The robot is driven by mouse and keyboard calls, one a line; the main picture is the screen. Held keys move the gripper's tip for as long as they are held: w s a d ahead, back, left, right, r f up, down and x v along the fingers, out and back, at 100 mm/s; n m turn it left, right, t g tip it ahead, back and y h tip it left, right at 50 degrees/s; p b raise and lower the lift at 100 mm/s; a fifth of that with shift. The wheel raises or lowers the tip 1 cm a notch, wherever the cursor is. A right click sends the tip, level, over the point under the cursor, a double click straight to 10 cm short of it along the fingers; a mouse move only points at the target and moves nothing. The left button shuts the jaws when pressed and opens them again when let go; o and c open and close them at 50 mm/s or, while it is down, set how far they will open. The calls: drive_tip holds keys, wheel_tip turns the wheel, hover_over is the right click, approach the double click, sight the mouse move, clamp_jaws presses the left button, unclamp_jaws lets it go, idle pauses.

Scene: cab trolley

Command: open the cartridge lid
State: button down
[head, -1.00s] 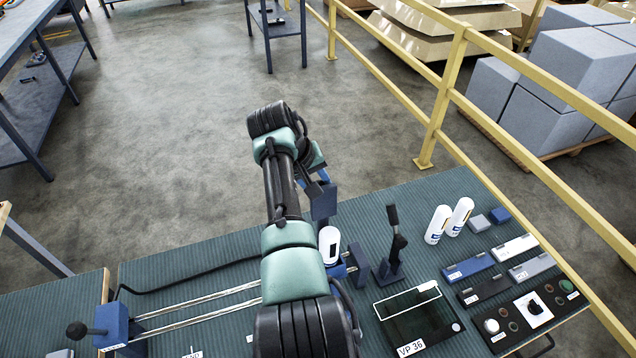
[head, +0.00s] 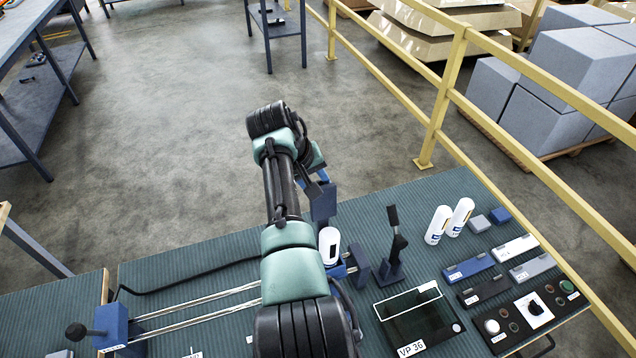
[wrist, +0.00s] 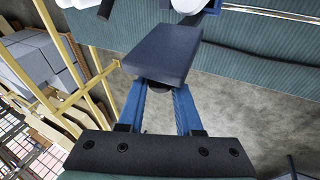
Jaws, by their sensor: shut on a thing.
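A dark blue-grey slab, apparently the cartridge lid (head: 322,201), stands raised behind a white cartridge (head: 329,243). The cartridge sits upright in a blue holder (head: 342,268) on the ribbed bench top. In the wrist view the slab (wrist: 161,53) fills the space ahead of my gripper (wrist: 160,88). My gripper's blue fingers are shut on the slab, and it hides their tips. In the head view my gripper (head: 323,178) shows only partly, just behind the slab. My arm hides part of the holder's left side. The slab's hinge is not clearly visible.
A black lever (head: 396,240) stands right of the holder. Two white bottles (head: 450,222), a dark screen panel (head: 418,318) and a switch box (head: 533,308) are farther right. Metal rails (head: 200,303) run left. A yellow railing (head: 490,195) borders the bench's far right side.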

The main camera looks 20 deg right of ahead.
drive_tip(key=shift+s+a+f, duration=0.15)
drive_tip(key=shift+f, duration=0.25)
drive_tip(key=c, duration=0.9)
unclamp_jaws()
drive_tip(key=o, duration=0.3)
drive_tip(key=shift+w, duration=0.25)
drive_tip(key=shift+s+r, duration=0.1)
drive_tip(key=shift+r, duration=0.15)
drive_tip(key=shift+r, duration=0.2)
drive_tip(key=b+v, duration=0.3)
drive_tip(key=v, duration=0.9)
drive_tip(key=shift+a, duration=0.15)
drive_tip(key=shift+r, duration=0.1)
